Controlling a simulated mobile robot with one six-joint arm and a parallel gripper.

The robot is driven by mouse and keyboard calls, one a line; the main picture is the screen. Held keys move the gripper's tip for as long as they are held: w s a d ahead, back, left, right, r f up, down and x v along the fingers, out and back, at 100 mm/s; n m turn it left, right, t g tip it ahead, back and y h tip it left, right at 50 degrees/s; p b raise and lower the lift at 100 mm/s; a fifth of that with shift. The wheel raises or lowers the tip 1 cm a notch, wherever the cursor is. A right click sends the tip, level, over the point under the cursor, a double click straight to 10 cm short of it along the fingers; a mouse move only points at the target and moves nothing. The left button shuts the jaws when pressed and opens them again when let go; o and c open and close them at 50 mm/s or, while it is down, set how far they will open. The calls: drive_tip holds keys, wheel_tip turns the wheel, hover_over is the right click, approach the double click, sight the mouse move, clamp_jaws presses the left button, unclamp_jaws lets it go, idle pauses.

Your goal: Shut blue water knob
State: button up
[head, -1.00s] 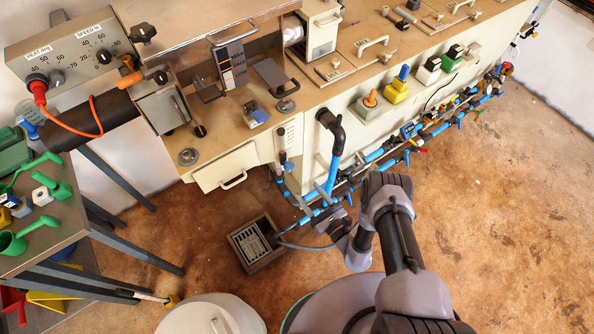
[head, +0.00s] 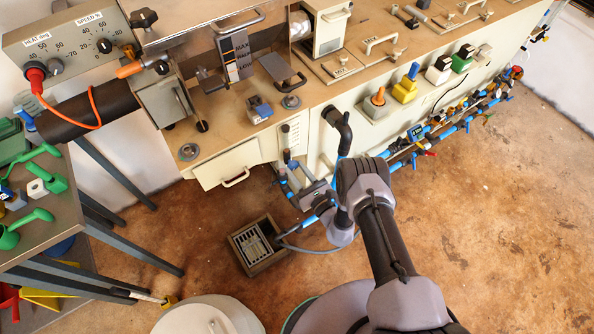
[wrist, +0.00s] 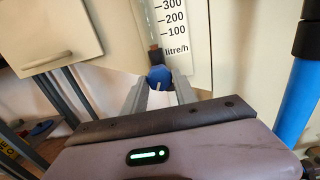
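The blue water knob (wrist: 159,75) sits at the bottom of a clear flow tube, left of a white litre/h scale, in the wrist view. A short pale mark shows on its face. My gripper (wrist: 160,92) is open, with one grey finger on each side of the knob. I cannot tell whether the fingers touch it. In the head view my gripper (head: 297,172) is low at the machine's front, by the flow-meter panel (head: 294,132). The knob is too small to make out clearly there.
Blue pipes and valves (head: 405,145) run along the machine's lower front, right of my gripper. A black elbow pipe (head: 340,125) stands close by. A drawer (head: 228,166) is to the left. A floor drain box (head: 256,246) lies below. The floor to the right is clear.

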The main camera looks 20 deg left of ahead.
clamp_jaws()
drive_tip(key=shift+m+b, duration=0.3)
